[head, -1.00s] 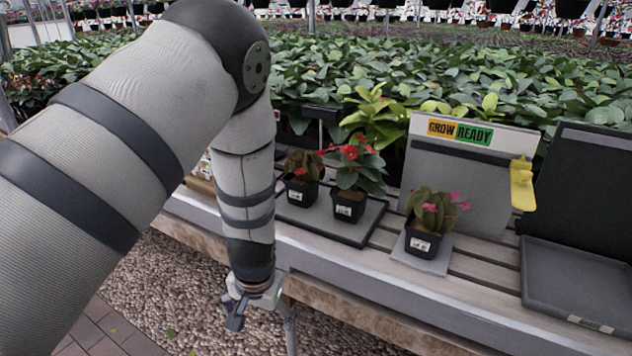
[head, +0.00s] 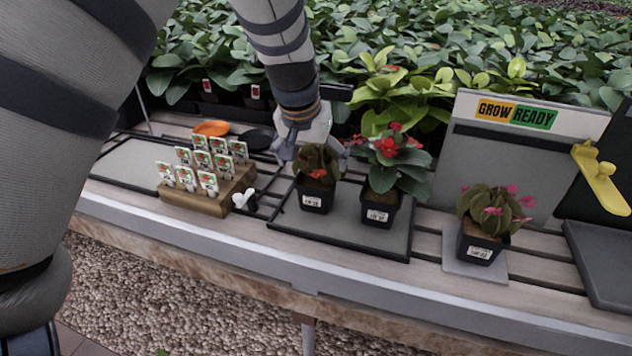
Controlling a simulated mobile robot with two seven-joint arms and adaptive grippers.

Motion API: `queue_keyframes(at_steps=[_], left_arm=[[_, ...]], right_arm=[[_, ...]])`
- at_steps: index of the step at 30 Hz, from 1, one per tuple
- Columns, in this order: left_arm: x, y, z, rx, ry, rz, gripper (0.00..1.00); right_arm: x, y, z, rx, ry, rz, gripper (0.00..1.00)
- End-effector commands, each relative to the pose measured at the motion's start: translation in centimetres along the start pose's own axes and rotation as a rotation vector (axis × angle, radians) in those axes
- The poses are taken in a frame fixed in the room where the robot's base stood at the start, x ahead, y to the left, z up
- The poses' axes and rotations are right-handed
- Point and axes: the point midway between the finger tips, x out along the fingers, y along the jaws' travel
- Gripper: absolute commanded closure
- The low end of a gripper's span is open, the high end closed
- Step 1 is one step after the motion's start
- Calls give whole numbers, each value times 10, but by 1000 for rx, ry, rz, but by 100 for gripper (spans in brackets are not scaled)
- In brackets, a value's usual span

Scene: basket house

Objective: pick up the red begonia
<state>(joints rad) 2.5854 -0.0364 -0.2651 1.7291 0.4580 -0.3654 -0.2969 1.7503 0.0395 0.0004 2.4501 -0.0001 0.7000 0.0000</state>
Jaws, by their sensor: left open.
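The red begonia (head: 317,165), with brownish-green leaves and a few red flowers, stands upright in a black square pot with a white label. It is at the left end of a dark-rimmed tray (head: 385,240) on the bench. My left gripper (head: 314,153) is open at the top of this plant, with a finger on each side of the foliage. I cannot tell whether the fingers touch the leaves. The pot is not gripped. My right gripper is not in view.
A taller red-flowered plant (head: 383,180) stands close on the right, on the same tray. A pink-flowered plant (head: 483,215) sits farther right before the GROW READY board (head: 500,150). A wooden block with several plant labels (head: 210,203) lies left.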

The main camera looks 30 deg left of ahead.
Motion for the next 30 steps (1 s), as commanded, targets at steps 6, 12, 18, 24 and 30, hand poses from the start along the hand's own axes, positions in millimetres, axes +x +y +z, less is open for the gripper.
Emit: queue_keyframes(at_steps=[6,12,18,24,30], left_arm=[[54,0,5,1,-16,-2,12],[79,-1,3,0,-11,-2,12],[116,-3,1,1,-10,-2,12],[120,-3,-2,0,-3,0,12],[120,-3,-2,0,-3,0,39]], right_arm=[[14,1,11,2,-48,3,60],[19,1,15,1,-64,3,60],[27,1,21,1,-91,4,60],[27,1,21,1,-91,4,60],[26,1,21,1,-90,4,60]])
